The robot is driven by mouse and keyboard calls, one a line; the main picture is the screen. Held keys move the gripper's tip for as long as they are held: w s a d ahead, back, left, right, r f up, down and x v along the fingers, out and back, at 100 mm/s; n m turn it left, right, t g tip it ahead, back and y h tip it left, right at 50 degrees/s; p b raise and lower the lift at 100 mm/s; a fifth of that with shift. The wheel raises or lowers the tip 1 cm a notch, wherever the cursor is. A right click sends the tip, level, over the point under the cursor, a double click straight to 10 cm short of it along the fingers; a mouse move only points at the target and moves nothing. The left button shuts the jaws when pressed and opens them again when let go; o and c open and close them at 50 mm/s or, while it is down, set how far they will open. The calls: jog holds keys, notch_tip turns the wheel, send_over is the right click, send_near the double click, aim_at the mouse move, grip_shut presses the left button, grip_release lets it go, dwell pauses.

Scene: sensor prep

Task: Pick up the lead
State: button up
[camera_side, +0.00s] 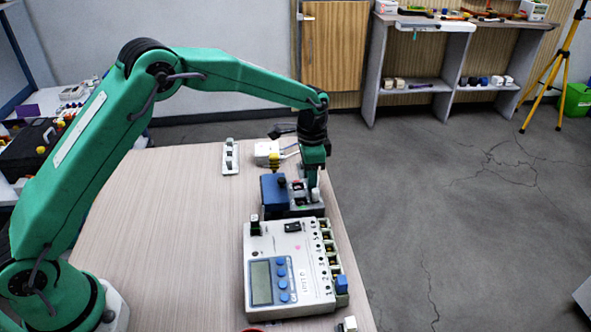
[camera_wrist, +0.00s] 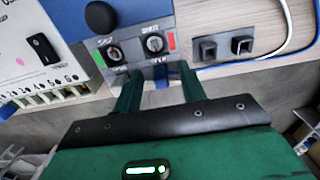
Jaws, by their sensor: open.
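My gripper (camera_side: 314,194) points down over the grey front part of a blue box (camera_side: 274,192) on the table. In the wrist view its two green fingers (camera_wrist: 160,82) are apart, below the box's grey panel (camera_wrist: 135,52), which has two round sockets with green and red marks. A small pale piece and a bit of blue show between the fingers; I cannot tell what they are. A thin white and blue cable (camera_wrist: 287,32), possibly the lead, curves at the upper right, apart from the fingers. I cannot clearly identify the lead or its ends.
A white meter (camera_side: 287,300) with a screen, blue buttons and a terminal row stands in front of the box. Two black square fittings (camera_wrist: 225,47) lie right of the panel. A switch strip (camera_side: 230,157) stands farther back. The table's (camera_side: 180,210) left half is clear.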

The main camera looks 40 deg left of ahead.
jog(key=shift+f, duration=0.1)
dwell(0.4)
grip_shut()
jog(key=shift+r, duration=0.85)
notch_tip(320, 180, up, 2)
jog(key=shift+w+r, duration=0.1)
jog(key=shift+r, duration=0.05)
jog(key=s+d+r, duration=0.7)
jog(key=s+d, duration=0.1)
jog(key=shift+d, duration=0.25)
jog(key=shift+a, duration=0.1)
